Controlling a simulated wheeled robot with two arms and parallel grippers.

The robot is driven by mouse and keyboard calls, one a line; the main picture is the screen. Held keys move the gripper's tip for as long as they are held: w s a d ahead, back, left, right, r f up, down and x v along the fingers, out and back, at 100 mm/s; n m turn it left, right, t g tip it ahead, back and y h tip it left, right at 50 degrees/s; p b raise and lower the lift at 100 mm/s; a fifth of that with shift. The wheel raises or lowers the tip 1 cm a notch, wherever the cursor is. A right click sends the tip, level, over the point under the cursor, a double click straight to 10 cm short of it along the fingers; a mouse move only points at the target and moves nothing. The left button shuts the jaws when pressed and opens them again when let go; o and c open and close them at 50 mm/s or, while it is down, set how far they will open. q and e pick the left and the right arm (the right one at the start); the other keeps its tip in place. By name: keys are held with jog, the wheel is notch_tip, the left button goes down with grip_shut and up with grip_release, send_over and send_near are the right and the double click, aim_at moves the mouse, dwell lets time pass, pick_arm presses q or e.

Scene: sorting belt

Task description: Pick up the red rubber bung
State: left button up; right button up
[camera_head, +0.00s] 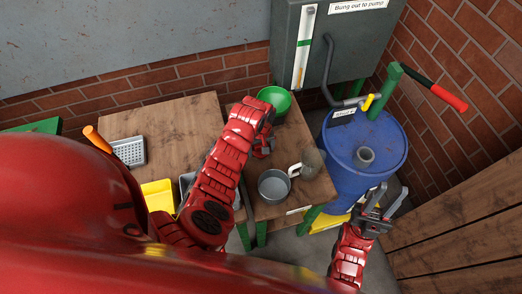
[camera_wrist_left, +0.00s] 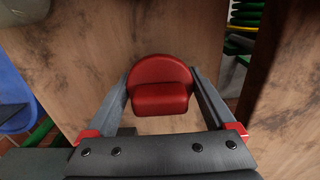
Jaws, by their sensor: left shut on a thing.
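The red rubber bung (camera_wrist_left: 160,85) shows in the left wrist view between the two fingers of my left gripper (camera_wrist_left: 160,98), which is shut on it. It has a rounded top face and a flat-looking front side. Wooden tabletop is behind it; whether it touches the wood I cannot tell. My right gripper (camera_head: 384,203) is open and empty, in front of the blue drum (camera_head: 370,145).
The drum's top has a grey opening (camera_head: 364,156) and a green pump with a red handle (camera_head: 440,92). A wooden wall (camera_head: 460,240) stands at right.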

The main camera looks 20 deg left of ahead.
pick_arm(q)
jog(key=shift+r, duration=0.1)
jog(key=shift+r+b, duration=0.35)
jog(key=shift+r, duration=0.2)
notch_tip(320, 180, up, 4)
jog(key=shift+b, duration=0.65)
notch_tip(320, 180, up, 4)
jog(key=shift+f+p, duration=0.15)
jog(key=shift+p, duration=0.75)
jog(key=shift+r, duration=0.6)
jog(key=shift+f, duration=0.1)
jog(key=o, duration=0.8)
jog(key=shift+c, duration=0.2)
jog(key=c, duration=0.5)
